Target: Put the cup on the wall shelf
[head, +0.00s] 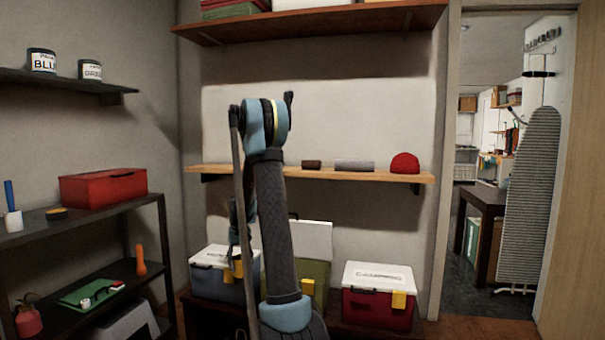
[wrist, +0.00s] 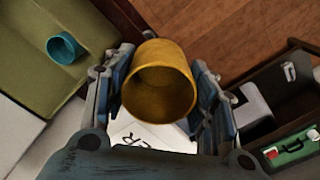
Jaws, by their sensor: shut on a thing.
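A mustard-yellow cup (wrist: 163,88) is between the fingers of my gripper (wrist: 162,68) in the wrist view. The gripper is shut on it, with its round open mouth facing the camera. In the head view my gripper is low and largely hidden by my arm, in front of the coolers; I cannot clearly make out the cup there. The wooden wall shelf (head: 290,172) runs across the back wall, above the coolers. It bears a small dark block (head: 311,165), a grey roll (head: 355,166) and a red rounded thing (head: 405,163).
A higher wooden shelf (head: 330,20) is overhead. Coolers stand below: a blue one (head: 205,284), a green one, and a red one (head: 375,309). A dark rack (head: 163,215) stands left. The shelf has bare room left of the block.

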